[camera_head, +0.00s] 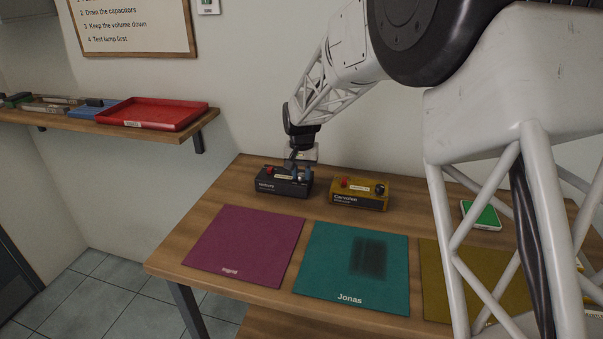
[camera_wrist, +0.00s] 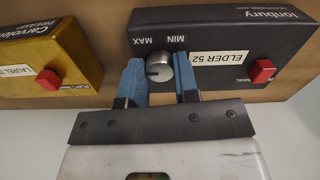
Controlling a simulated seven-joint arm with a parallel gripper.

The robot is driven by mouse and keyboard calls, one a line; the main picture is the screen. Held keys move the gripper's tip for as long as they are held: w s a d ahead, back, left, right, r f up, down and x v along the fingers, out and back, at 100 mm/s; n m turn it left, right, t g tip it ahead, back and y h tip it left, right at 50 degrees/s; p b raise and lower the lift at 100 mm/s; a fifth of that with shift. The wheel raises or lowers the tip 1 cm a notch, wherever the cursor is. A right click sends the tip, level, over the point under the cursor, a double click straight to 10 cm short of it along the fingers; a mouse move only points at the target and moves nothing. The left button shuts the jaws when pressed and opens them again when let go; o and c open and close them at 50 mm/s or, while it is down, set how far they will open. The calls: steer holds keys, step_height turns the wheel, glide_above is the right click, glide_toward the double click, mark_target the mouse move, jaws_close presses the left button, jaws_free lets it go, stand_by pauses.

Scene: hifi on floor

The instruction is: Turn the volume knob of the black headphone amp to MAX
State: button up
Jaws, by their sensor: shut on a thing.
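The black headphone amp (camera_head: 283,183) stands at the back of the wooden table, left of a yellow box. In the wrist view the amp (camera_wrist: 222,42) appears upside down, with "Ionbury" on its edge. Its silver volume knob (camera_wrist: 159,68) sits below the printed words MIN and MAX. A dark mark shows on the knob's left side; exactly where it points is hard to tell. My gripper (camera_wrist: 160,74) is shut on the knob, one blue finger on each side. In the head view my gripper (camera_head: 295,163) is over the amp and hides the knob.
A yellow preamp (camera_head: 359,193) with a red button stands close to the right of the amp. The amp has its own red button (camera_wrist: 262,71) and an "ELDER 52" label. Magenta (camera_head: 245,243), teal (camera_head: 330,255) and olive mats lie in front. A shelf holds a red tray (camera_head: 152,113).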

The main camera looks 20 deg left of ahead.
mark_target(302, 175)
steer(key=m, duration=0.5)
stand_by(0.4)
steer(key=o, duration=0.9)
steer(key=shift+r, duration=0.1)
steer(key=shift+r, duration=3.85)
